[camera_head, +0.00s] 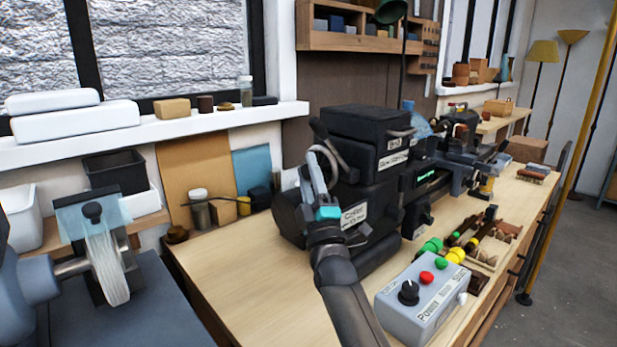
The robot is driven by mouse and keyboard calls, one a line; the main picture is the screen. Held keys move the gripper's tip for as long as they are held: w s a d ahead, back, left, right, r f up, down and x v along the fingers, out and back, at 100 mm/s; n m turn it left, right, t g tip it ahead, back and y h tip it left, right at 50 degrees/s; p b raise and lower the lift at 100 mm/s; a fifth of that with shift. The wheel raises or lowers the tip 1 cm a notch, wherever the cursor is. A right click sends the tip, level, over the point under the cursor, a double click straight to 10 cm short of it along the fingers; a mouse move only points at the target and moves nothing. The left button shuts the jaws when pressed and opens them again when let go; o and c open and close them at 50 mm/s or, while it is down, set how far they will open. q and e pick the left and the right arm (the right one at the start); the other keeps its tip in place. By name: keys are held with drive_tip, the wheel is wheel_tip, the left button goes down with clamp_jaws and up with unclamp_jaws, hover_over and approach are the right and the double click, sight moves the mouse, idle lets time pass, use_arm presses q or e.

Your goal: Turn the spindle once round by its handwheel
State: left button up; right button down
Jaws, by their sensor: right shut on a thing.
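The lathe's black headstock (366,150) stands on the bench, with a label reading "Collet" low on its front. The exact contact of the fingers is hard to make out against the dark parts. The spindle inside the headstock is hidden. My left gripper is not in view.
A grey control box (425,298) with a black knob and coloured buttons stands at the front. A tool tray (497,248) lies right of it. A buffing wheel (108,270) is at the left. Bare bench top (235,275) lies between the wheel and my arm.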

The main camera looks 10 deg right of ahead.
idle(0.3)
drive_tip(key=shift+c, duration=2.3)
unclamp_jaws()
drive_tip(key=p+v, duration=0.1)
drive_tip(key=v, duration=1.4)
drive_tip(key=shift+s, duration=0.1)
